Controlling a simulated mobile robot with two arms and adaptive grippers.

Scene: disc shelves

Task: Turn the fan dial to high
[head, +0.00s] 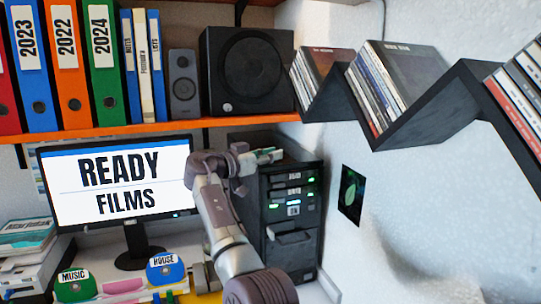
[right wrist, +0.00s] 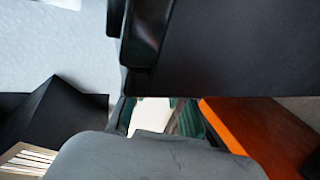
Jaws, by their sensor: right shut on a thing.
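A black computer tower (head: 290,237) stands right of the monitor in the head view, with small green lights on its front. My right gripper (head: 268,155) is at the upper front of this tower, shut on what appears to be the fan dial. The dial itself is hidden behind the gripper, so its setting cannot be read. In the right wrist view, a large dark surface fills the upper right and the grey gripper body (right wrist: 150,160) fills the bottom. The contact does not show clearly there. My left gripper is not in view.
The monitor (head: 120,181) reads "READY FILMS". An orange shelf (head: 150,127) with binders, a small speaker (head: 184,84) and a large black speaker (head: 247,70) hangs above. A zigzag black shelf (head: 420,118) holds discs on the right wall.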

